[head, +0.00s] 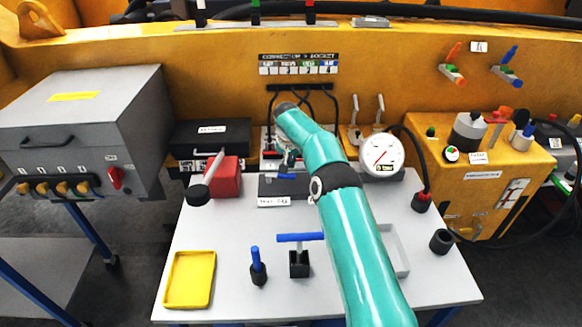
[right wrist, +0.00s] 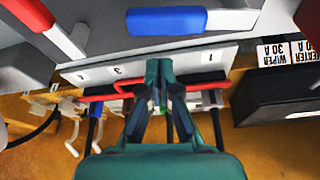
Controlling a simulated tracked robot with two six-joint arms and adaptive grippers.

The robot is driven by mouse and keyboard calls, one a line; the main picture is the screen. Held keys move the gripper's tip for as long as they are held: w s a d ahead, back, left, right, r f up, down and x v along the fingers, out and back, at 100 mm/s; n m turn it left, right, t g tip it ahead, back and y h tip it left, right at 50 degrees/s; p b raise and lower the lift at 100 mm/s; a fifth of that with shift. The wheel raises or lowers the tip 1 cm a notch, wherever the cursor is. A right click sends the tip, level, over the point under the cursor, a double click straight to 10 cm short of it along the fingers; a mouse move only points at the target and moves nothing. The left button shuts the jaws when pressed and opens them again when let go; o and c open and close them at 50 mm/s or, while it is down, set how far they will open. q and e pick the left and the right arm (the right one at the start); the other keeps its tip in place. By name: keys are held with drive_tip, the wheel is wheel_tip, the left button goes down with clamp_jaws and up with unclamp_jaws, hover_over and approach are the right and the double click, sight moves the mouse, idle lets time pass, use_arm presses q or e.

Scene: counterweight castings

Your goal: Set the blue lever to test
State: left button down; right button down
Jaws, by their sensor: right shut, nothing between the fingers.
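A small blue lever (head: 286,176) lies flat across a dark grey box (head: 298,188) at the back middle of the table. In the right wrist view its blue handle (right wrist: 166,20) lies along the top, with a white part at its right end. A label plate at the box's front (head: 274,201) is too small to read surely. My right gripper (head: 290,158) is just behind the lever in the head view. In the right wrist view its fingertips (right wrist: 158,68) are together and empty, apart from the blue handle, over a white numbered strip (right wrist: 130,66). My left gripper is not in view.
Red leads (right wrist: 190,88) run beside my right fingers. A red block (head: 226,178), a round gauge (head: 382,155), a blue T-handle (head: 300,238) and a yellow tray (head: 190,280) stand around. Another blue-handled valve (head: 508,74) is on the yellow wall.

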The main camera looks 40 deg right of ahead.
sight(280, 176)
drive_tip(key=shift+s+a, duration=0.4)
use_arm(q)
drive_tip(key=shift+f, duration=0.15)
use_arm(e)
drive_tip(key=shift+s+a, duration=0.6)
drive_tip(key=shift+a, duration=0.15)
